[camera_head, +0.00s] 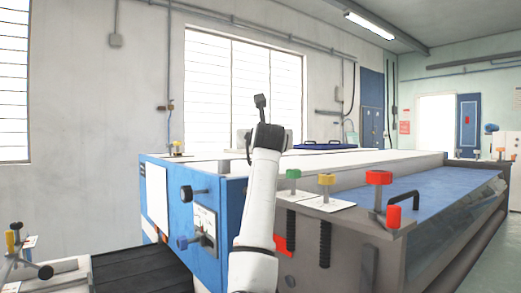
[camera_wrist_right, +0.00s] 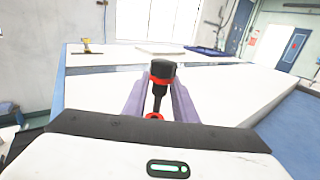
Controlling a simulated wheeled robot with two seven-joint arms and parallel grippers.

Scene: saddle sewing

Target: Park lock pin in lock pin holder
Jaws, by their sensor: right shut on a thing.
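The lock pin (camera_wrist_right: 161,85), with a black head, a dark shaft and a red band, stands between the two purple-grey fingers of my right gripper (camera_wrist_right: 159,103). In the head view, the right gripper (camera_head: 262,122) is raised above the blue and white machine, shut on the pin, whose dark head (camera_head: 260,100) sticks up against the window. I cannot tell for sure which part is the lock pin holder. My left gripper is out of view.
Green (camera_head: 293,174), yellow (camera_head: 326,179) and red (camera_head: 379,178) knobs stand along the machine's front edge. Dark (camera_head: 187,192) and blue (camera_head: 183,242) knobs project from its left front. The white top (camera_wrist_right: 222,85) is mostly clear.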

